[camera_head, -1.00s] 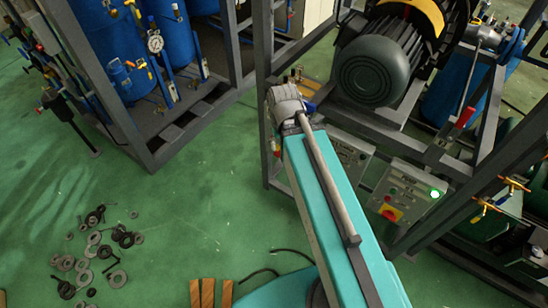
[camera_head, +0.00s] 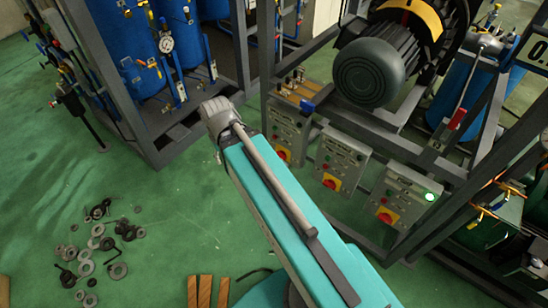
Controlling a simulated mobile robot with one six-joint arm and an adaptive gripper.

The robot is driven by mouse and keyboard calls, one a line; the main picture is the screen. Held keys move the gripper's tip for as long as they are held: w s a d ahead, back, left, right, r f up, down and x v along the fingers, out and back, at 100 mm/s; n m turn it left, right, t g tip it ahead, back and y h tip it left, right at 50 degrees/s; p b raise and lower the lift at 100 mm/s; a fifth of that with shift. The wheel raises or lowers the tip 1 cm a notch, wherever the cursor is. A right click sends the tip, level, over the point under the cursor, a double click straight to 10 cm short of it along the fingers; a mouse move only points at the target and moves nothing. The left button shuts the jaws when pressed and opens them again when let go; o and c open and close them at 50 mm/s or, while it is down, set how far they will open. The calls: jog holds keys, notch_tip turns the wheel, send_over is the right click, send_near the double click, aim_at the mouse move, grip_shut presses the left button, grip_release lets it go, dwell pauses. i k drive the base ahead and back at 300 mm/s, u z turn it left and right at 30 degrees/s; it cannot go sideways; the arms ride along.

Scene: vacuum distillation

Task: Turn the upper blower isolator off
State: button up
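Three grey control boxes stand in a slanting row on the frame below the blower motor (camera_head: 368,72). Each has a red and yellow rotary isolator: the upper-left one (camera_head: 283,154), the middle one (camera_head: 331,182) and the lower-right one (camera_head: 387,215). The box labels are too small to read, so I cannot tell which serves the upper blower. The knob positions are also too small to tell. My turquoise arm reaches up from the bottom, and its grey end joint is left of the boxes, apart from them. My gripper fingers do not show.
A green lamp (camera_head: 430,197) glows on the lower-right box. Dark steel frame posts surround the boxes. Blue tanks (camera_head: 120,50) with gauges stand at upper left. Loose washers and bolts (camera_head: 100,240) lie on the green floor.

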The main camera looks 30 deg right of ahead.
aim_at(282, 154)
jog(key=u, duration=0.15)
jog(key=k, duration=1.3)
jog(key=z, duration=0.65)
jog(key=i, duration=1)
jog(key=u, duration=0.05)
